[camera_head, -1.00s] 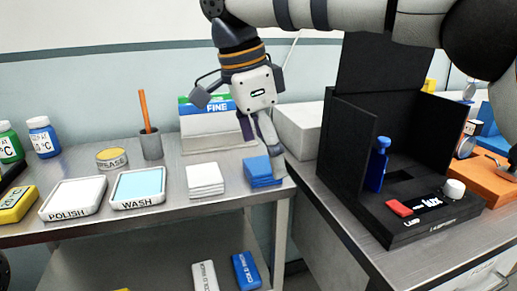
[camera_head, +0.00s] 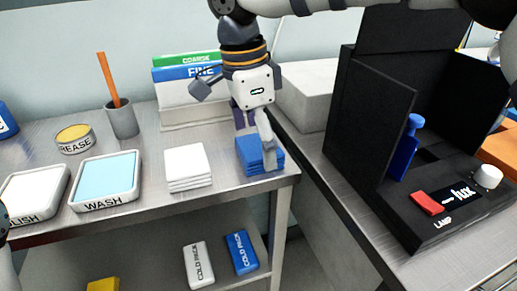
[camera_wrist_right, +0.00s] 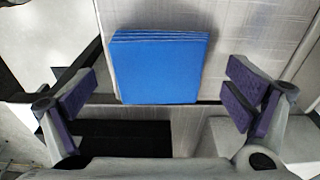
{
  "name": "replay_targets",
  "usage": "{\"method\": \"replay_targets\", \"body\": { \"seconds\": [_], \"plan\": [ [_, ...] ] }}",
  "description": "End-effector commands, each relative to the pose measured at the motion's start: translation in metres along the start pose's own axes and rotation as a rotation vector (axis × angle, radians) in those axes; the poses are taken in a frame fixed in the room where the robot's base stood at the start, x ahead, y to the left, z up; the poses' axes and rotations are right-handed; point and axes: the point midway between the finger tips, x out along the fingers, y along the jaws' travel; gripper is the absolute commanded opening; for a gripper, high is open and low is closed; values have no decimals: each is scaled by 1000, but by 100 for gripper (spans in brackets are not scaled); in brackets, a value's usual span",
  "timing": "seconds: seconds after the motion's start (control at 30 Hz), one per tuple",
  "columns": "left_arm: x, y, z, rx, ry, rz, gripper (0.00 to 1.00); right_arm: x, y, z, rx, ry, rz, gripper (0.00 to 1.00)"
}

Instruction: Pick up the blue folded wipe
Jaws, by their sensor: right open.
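The blue folded wipe (camera_head: 250,152) lies in a stack at the right end of the steel table, near its corner. In the right wrist view the blue wipe (camera_wrist_right: 160,68) lies flat at the table edge, centred between the fingers and just beyond them. My right gripper (camera_head: 254,135) points down over the stack, and one finger hides part of it in the head view. In the wrist view the right gripper (camera_wrist_right: 160,103) is open and empty, with purple pads either side. My left gripper is not in view.
A white folded stack (camera_head: 187,167) lies left of the blue one. The WASH tray (camera_head: 107,182), grease tin (camera_head: 74,138) and grey cup (camera_head: 122,119) stand further left. A FINE box (camera_head: 188,98) is behind. A black lamp box (camera_head: 365,125) stands right, across a gap.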

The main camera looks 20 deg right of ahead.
Motion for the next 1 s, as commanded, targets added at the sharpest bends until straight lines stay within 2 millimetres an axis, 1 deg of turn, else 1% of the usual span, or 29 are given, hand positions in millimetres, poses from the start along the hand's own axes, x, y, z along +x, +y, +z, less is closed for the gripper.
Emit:
{"method": "replay_targets", "body": {
  "seconds": [0.03,0.1,0.27,0.37,0.4,0.47,0.83,0.93,1.0],
  "plan": [
    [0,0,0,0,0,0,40,6,0,0,0,0,2,97],
    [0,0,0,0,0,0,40,9,0,0,1,0,1,97],
    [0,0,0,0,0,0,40,9,0,0,1,0,1,97],
    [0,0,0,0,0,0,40,8,0,0,1,0,0,76],
    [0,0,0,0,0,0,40,8,0,0,1,0,0,67],
    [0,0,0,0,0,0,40,8,0,0,1,0,0,54],
    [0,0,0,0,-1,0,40,6,0,0,1,0,1,54],
    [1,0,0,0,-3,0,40,-4,0,-1,0,0,0,54],
    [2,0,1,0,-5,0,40,-16,-1,-3,2,-1,-1,54]
  ]
}}
